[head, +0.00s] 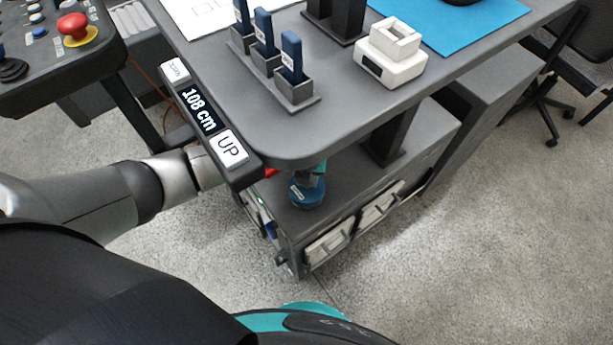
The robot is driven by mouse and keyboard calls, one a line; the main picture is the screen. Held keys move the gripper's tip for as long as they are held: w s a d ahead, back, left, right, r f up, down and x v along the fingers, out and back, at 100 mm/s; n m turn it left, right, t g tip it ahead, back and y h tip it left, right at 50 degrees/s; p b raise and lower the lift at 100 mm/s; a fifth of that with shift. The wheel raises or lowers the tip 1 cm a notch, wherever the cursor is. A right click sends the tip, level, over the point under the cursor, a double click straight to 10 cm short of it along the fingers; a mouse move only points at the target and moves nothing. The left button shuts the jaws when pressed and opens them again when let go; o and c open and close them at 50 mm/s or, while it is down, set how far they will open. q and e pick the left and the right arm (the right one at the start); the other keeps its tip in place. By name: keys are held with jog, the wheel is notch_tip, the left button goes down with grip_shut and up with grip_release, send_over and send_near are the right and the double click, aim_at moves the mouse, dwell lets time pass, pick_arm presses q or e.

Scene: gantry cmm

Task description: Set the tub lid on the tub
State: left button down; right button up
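A round blue object with a pale label (307,192) sits on the lower shelf, under the desk's front corner. Its top is partly covered by the desk edge and a small teal and dark part, so I cannot tell whether it is the tub, the lid or both. My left arm comes in from the left, and its silver wrist passes behind the desk's control panel. My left gripper is hidden, or nearly so, under the desk corner; I cannot make out its fingers. My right gripper is not in view.
The desk's control panel (205,115) reads 108 cm and UP. On the desk (330,120) are a rack of blue-handled items (278,70), a white block (391,52) and a blue mat (450,22). A console with a red button (73,27) stands left.

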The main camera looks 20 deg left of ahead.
pick_arm(q)
jog(key=shift+p, duration=0.4)
dwell(0.6)
jog(key=shift+f+b, duration=0.45)
jog(key=shift+f, duration=0.15)
dwell(0.3)
jog(key=c, duration=0.9)
grip_release()
